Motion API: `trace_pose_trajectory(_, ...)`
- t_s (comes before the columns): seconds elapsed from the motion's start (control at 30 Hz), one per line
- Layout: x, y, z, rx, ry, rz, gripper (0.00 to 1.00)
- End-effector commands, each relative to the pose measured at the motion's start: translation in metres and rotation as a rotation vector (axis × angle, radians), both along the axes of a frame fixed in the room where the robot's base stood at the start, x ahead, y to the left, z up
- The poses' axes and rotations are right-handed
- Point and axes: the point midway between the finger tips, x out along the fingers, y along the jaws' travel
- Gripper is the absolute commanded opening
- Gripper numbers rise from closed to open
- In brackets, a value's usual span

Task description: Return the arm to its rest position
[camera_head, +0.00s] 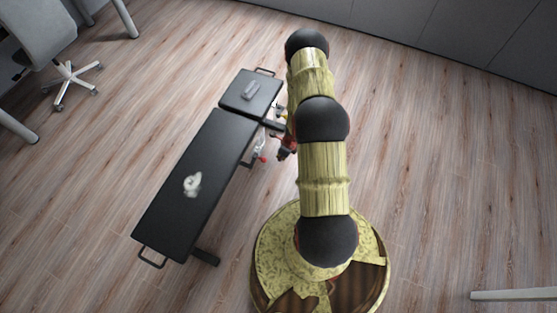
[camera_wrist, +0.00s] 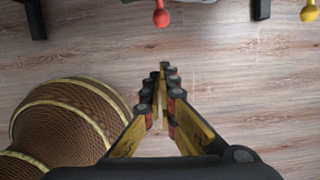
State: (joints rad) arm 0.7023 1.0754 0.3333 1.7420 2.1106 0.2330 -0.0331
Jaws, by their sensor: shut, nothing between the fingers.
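My gripper (camera_wrist: 163,85) fills the lower middle of the wrist view, its two fingers meeting at the tips with nothing between them. It points down over bare wood floor. In the head view my arm rises from my base and reaches away up the picture. The gripper is mostly hidden behind the arm there, with only dark and red parts showing beside the bench.
A black bench (camera_head: 165,215) stands left of my arm, with a white object (camera_head: 192,183) and a small grey object (camera_head: 251,91) on it. An office chair (camera_head: 40,45) is at the upper left. Grey cabinets (camera_head: 470,40) line the back.

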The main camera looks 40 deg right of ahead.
Motion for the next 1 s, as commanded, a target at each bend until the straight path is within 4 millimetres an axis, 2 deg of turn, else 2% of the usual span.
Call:
trace_pose_trajectory(0.17, -0.004, -0.001, 0.014, 0.001, 0.001, -0.001, 0.0)
trace_pose_trajectory(0.53, 0.001, 0.002, 0.017, 0.008, -0.019, 0.008, 0.0)
trace_pose_trajectory(0.63, 0.005, 0.014, 0.019, 0.03, -0.052, 0.084, 0.0)
trace_pose_trajectory(0.77, -0.003, 0.049, 0.026, 0.093, -0.09, 0.246, 0.0)
trace_pose_trajectory(0.87, -0.001, 0.068, 0.05, 0.126, -0.14, 0.388, 0.0)
trace_pose_trajectory(0.97, 0.006, 0.086, 0.087, 0.147, -0.196, 0.548, 0.0)
trace_pose_trajectory(1.0, 0.009, 0.094, 0.105, 0.152, -0.22, 0.62, 0.0)
